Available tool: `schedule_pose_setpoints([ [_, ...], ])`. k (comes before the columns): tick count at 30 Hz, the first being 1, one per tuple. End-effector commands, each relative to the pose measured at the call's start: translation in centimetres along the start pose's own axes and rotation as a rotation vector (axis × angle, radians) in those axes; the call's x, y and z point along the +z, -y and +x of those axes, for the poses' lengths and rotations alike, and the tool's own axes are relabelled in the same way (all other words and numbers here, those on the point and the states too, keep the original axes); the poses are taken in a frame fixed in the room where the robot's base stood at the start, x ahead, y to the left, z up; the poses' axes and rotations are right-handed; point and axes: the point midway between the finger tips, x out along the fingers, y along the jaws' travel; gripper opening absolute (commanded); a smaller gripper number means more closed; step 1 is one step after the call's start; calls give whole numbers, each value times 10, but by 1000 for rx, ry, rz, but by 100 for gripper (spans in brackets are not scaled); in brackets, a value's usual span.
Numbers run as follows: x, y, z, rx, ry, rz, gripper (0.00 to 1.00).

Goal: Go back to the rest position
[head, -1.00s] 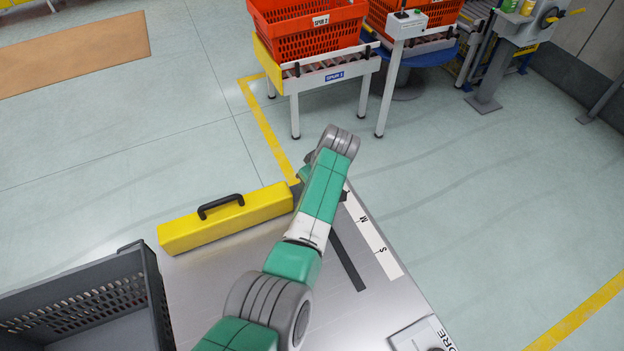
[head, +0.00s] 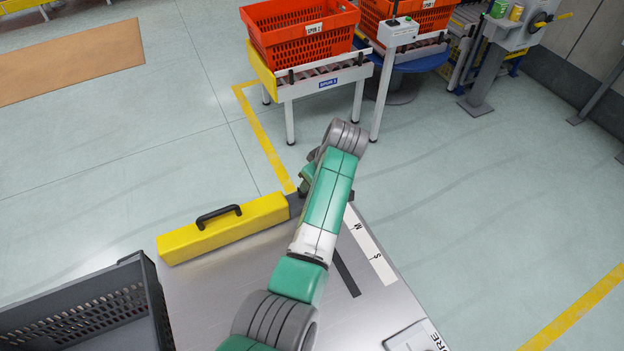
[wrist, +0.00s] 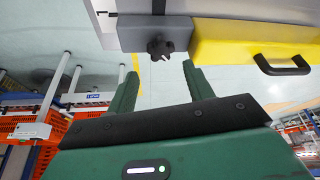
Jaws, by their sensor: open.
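My gripper shows in the wrist view (wrist: 160,90) with its two green fingers spread apart and nothing between them. Beyond the fingers is pale floor and the grey end block with a dark knob (wrist: 160,47) of the yellow box. The yellow box with a black handle (head: 222,228) lies along the table's far edge, left of the arm.
A grey crate (head: 150,300) stands at the table's left. Two orange totes (head: 300,40) (head: 420,18) sit on roller stands (head: 325,80) beyond the table. A blue round piece (head: 400,62) is near the right stand. Open floor lies right of the table.

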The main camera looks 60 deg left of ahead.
Motion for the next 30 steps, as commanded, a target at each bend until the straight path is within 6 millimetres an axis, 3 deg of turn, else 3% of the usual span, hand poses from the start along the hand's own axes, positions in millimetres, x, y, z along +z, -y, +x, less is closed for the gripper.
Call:
schedule_pose_setpoints([
  [20, 1, -5, -5, 21, -9, 11, 52],
  [23, 11, -41, -49, 195, -82, 106, 52],
  [26, 34, -83, -124, 451, -203, 252, 52],
  [27, 45, -95, -157, 550, -255, 309, 52],
  [29, 63, -107, -208, 692, -335, 384, 52],
  [30, 76, -111, -242, 785, -389, 431, 52],
])
